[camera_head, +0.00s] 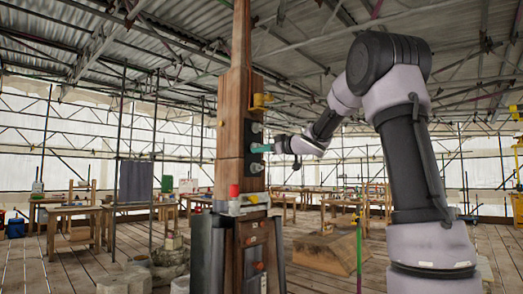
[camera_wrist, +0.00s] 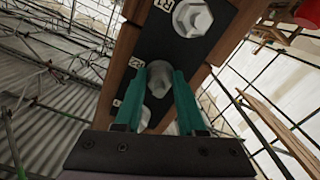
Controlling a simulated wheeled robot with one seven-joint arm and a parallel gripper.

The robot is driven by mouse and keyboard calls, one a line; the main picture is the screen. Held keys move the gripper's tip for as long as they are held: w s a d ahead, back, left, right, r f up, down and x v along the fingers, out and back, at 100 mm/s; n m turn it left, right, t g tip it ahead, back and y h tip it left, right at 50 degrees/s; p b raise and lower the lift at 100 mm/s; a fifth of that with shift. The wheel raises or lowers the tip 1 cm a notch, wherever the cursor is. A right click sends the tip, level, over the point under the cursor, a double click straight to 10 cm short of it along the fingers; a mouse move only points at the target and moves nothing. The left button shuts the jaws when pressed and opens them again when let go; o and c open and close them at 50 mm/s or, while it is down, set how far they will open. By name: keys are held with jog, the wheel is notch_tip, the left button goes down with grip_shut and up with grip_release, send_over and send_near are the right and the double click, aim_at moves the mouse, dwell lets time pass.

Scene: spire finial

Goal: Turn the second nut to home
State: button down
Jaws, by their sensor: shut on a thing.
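A dark plate (camera_head: 249,140) is fixed to the wooden post and carries pale grey hexagonal nuts in a row. My gripper (camera_head: 262,148) reaches the plate from the right, level with its middle. In the wrist view, its two teal fingers (camera_wrist: 159,84) are shut on the middle nut (camera_wrist: 159,74), one on each side. A small white label that seems to read 2 sits beside this nut. Another nut (camera_wrist: 192,18) shows at the top of the wrist view. A third nut (camera_wrist: 145,117) is partly hidden beyond the fingers.
Workbenches (camera_head: 70,212) and scaffolding stand behind. A wooden block (camera_head: 325,252) lies on the floor at right.

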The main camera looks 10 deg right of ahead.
jog(key=c, duration=0.5)
grip_release()
jog(key=v, duration=1.1)
